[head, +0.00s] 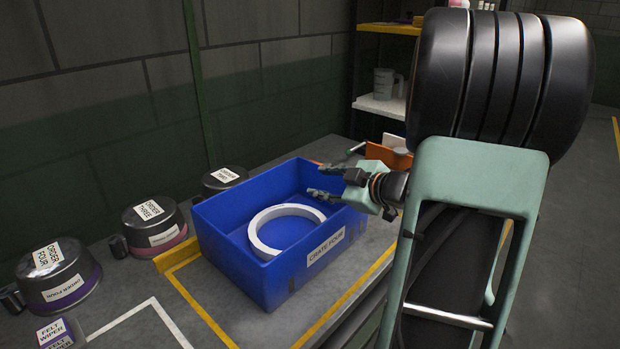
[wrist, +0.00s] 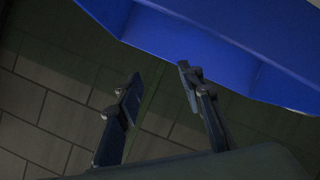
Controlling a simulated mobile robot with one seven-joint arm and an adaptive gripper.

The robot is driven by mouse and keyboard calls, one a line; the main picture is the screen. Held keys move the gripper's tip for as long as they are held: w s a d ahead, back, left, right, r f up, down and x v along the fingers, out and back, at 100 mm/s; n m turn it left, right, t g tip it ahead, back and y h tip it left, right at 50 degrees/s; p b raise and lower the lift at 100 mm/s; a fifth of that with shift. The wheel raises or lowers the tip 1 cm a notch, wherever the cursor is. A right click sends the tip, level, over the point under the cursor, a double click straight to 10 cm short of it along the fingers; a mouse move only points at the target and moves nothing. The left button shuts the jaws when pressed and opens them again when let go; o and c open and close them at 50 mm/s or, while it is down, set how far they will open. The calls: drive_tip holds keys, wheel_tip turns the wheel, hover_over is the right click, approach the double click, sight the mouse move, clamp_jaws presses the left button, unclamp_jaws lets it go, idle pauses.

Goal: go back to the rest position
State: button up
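My gripper (head: 322,182) is at the right side of the blue crate labelled "CRATE FOUR" (head: 270,270), its fingers reaching over the crate's far right part. In the wrist view the two dark fingers (wrist: 158,90) stand apart with nothing between them. The blue crate (wrist: 225,45) fills the top right of that view. A white ring (head: 262,245) lies inside the crate, apart from my fingers in the head view. My arm comes in from the right.
Lidded pots labelled "ORDER FOUR" (head: 58,280) and "ORDER THREE" (head: 155,226) stand left of the crate, with another pot (head: 224,180) behind. A felt wiper box (head: 58,333) is at the front left. A shelf (head: 385,104) stands behind. A brick wall (head: 100,90) bounds the left.

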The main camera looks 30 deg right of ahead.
drive_tip(key=shift+v, duration=1)
